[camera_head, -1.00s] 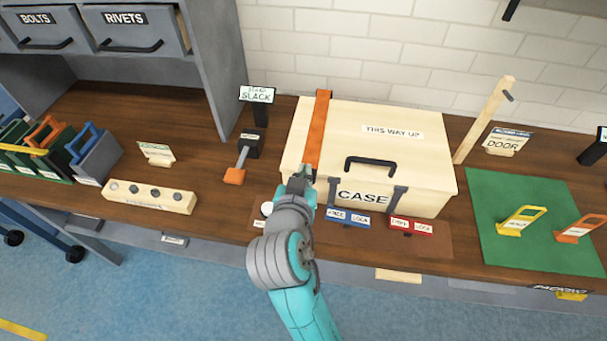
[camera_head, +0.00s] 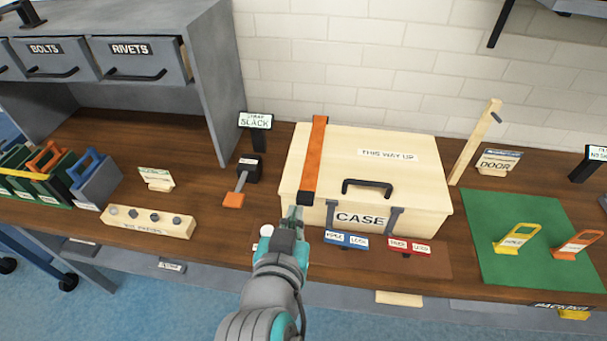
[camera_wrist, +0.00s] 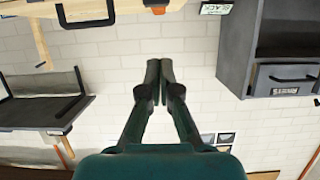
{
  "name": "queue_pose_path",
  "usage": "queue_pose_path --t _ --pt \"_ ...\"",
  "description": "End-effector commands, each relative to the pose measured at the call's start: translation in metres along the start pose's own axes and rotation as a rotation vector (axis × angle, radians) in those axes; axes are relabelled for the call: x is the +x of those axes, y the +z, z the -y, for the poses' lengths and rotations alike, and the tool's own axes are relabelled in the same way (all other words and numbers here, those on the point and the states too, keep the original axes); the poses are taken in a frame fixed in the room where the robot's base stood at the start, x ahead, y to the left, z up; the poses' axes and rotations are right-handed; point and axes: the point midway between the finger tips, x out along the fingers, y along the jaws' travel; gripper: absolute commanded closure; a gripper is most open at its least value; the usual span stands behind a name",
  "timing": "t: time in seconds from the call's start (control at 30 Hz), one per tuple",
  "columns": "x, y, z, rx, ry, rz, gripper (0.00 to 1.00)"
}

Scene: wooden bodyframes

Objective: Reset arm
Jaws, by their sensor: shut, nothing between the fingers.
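My gripper (camera_head: 293,213) is in front of the lower left part of the cream case in the head view. In the wrist view my gripper (camera_wrist: 160,68) shows its two dark fingers together, with nothing between them. The cream case (camera_head: 415,180) stands on the wooden bench, with a black handle, a CASE label and an orange strap (camera_head: 313,160) over its left side. My arm hides a little of the bench in front of the case. The wrist view looks toward the white brick wall (camera_wrist: 110,60) and appears upside down.
A block with several knobs (camera_head: 150,220) and a lever with an orange end (camera_head: 240,185) lie left of the case. Blue and red tags (camera_head: 347,240) lie in front. A green mat (camera_head: 500,215) with yellow and orange pieces is at right. A grey drawer cabinet (camera_head: 200,75) stands at left.

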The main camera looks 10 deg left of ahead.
Motion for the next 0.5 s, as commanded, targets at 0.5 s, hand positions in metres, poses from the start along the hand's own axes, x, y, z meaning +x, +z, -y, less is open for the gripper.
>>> queue_pose_path --t 0.5 --pt "0.019 0.046 -0.036 -0.118 -0.029 -0.011 1.00"
